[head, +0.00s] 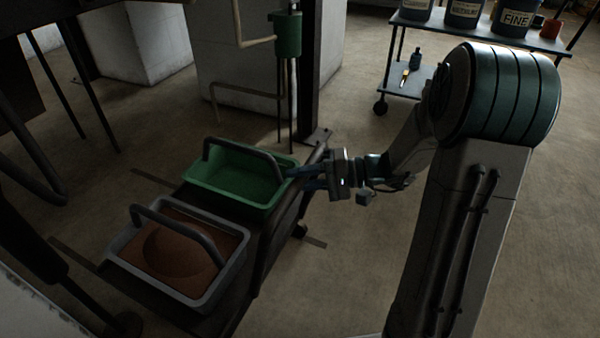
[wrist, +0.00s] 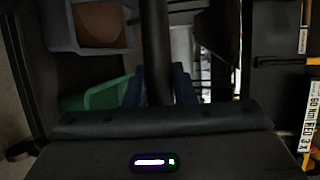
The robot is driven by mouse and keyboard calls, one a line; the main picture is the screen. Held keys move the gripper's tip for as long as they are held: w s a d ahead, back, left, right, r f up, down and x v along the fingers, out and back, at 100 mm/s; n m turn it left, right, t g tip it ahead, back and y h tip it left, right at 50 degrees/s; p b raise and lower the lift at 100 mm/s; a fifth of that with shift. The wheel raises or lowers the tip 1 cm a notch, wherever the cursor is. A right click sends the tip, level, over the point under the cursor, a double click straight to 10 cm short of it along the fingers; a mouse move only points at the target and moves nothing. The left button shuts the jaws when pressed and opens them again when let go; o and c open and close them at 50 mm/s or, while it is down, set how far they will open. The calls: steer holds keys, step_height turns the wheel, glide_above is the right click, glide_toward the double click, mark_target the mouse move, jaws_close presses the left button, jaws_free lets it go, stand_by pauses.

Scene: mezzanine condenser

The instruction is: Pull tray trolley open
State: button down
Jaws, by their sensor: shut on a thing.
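The tray trolley (head: 262,245) is a low dark frame at centre-left in the head view. It carries a green tray (head: 272,205) and a grey tray (head: 115,246) with brown contents, each with an arched dark handle. My gripper (head: 297,178) reaches in from the right at the trolley's right side, beside the green tray. In the wrist view, my blue fingers (wrist: 160,88) are on either side of a dark bar (wrist: 156,42), which looks like the trolley's rail, and are shut on it. The exact contact is dark and partly hidden.
A shelf cart (head: 408,83) with labelled containers (head: 464,12) stands at the back right. A dark post (head: 308,70) and a green cylinder (head: 287,35) are just behind the trolley. Dark legs and pipes crowd the left.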

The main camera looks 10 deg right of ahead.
steer(key=shift+s+d, duration=0.2)
steer(key=shift+s, duration=0.2)
steer(key=shift+f, duration=0.1)
steer(key=c, duration=1.2)
jaws_free()
steer(key=shift+w, duration=0.1)
steer(key=shift+d, duration=0.2)
steer(key=shift+d+r, duration=0.2)
steer(key=shift+d, duration=0.15)
steer(key=p+v, duration=0.4)
steer(key=v, duration=0.9)
